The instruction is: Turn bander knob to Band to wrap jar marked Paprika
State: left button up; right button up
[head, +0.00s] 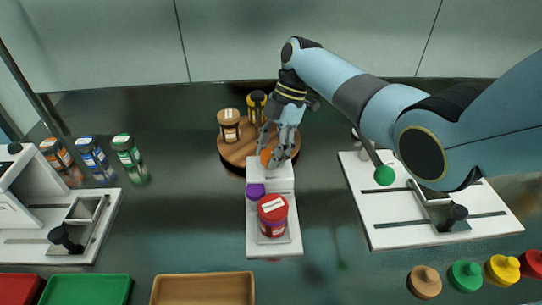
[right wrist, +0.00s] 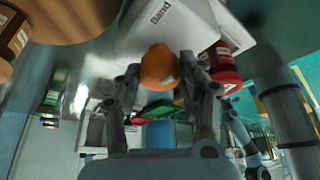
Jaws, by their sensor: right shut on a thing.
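The white bander (head: 287,247) stands in the middle of the bench. A red-lidded jar (head: 272,208) stands upright on its front plate; I cannot read the name on its label. The right wrist view also shows the red jar (right wrist: 224,64). An orange knob (head: 266,156) sits at the bander's back. My right gripper (head: 277,142) reaches down from behind and is shut on the orange knob, which shows between its fingers in the right wrist view (right wrist: 160,66). The word "Band" is readable on the white housing beside the knob. My left gripper is not in view.
A round wooden turntable (head: 235,154) with a brown-lidded jar (head: 229,124) and a yellow-lidded jar (head: 257,104) stands close behind the bander. A purple knob (head: 255,191) is left of the red jar. White machines stand left (head: 98,222) and right (head: 400,236). Trays (head: 203,274) line the front.

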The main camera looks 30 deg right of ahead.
jog(key=n+g+b, duration=0.1)
jog(key=n, duration=0.2)
jog(key=shift+w+a+f+n+b, duration=0.1)
jog(key=shift+n+b, duration=0.2)
jog(key=shift+b, duration=0.1)
jog(key=shift+n+g+h+b, duration=0.6)
jog(key=shift+n+g+h, duration=0.1)
jog(key=shift+n, duration=1.2)
jog(key=o, duration=1.1)
jog(key=shift+o, duration=0.2)
jog(key=shift+w+r, duration=0.15)
jog(key=shift+r, duration=0.25)
jog(key=v, duration=0.7)
